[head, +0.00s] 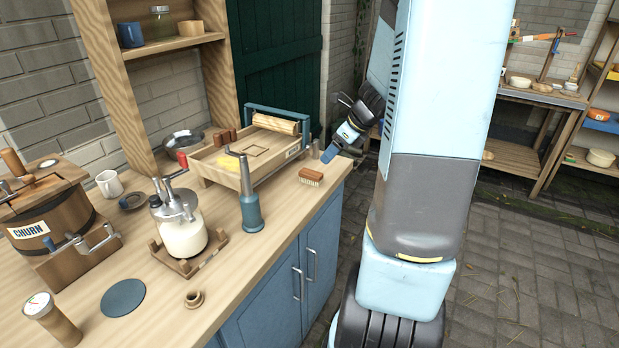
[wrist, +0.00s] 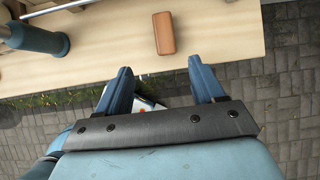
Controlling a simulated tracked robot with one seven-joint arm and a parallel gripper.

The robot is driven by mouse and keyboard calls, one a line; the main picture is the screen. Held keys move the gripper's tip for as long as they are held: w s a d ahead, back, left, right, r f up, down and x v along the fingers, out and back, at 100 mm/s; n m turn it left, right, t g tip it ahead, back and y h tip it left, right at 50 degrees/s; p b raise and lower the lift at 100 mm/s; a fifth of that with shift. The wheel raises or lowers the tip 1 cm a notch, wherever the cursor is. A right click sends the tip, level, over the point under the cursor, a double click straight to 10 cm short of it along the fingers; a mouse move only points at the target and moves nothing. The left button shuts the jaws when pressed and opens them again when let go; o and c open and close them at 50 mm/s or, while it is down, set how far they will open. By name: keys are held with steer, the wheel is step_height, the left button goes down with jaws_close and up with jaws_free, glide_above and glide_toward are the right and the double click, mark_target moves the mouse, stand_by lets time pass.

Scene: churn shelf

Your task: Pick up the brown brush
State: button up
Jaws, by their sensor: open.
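The brown brush (head: 311,177) lies on the wooden counter (head: 262,262) near its front edge, bristles down, with pale bristles showing below its brown back. In the wrist view the brush (wrist: 164,33) shows from above as a brown block, beyond my fingertips. My gripper (wrist: 161,78) is open and empty, its two blue fingers spread apart. In the head view one blue finger of my gripper (head: 330,152) shows above the counter's far right end, beyond the brush. The gripper and the brush are apart.
A blue cylindrical tool (head: 250,207) stands upright left of the brush. A wooden tray with a roller (head: 225,167) lies behind it. A glass churn (head: 183,236) and a wooden churn (head: 42,208) stand further left.

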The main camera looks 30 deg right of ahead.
mark_target(310, 172)
steer(key=x, duration=0.8)
steer(key=shift+w+f, duration=0.1)
steer(key=shift+w+a+f, duration=0.2)
steer(key=shift+w+f, duration=0.5)
steer(key=shift+f, duration=0.05)
steer(key=shift+w+a+f, duration=0.2)
steer(key=shift+w+f, duration=0.5)
steer(key=shift+x, duration=0.75)
steer(key=c, duration=1.2)
steer(key=shift+o, duration=0.2)
steer(key=shift+r, duration=0.45)
step_height(310, 172, up, 2)
steer(key=shift+r, duration=0.15)
steer(key=s+d+r, duration=0.3)
steer(key=s+r, duration=0.6)
steer(key=s, duration=0.4)
steer(key=shift+s+d+r, duration=0.25)
steer(key=shift+d+r, duration=0.1)
steer(key=shift+r, duration=0.05)
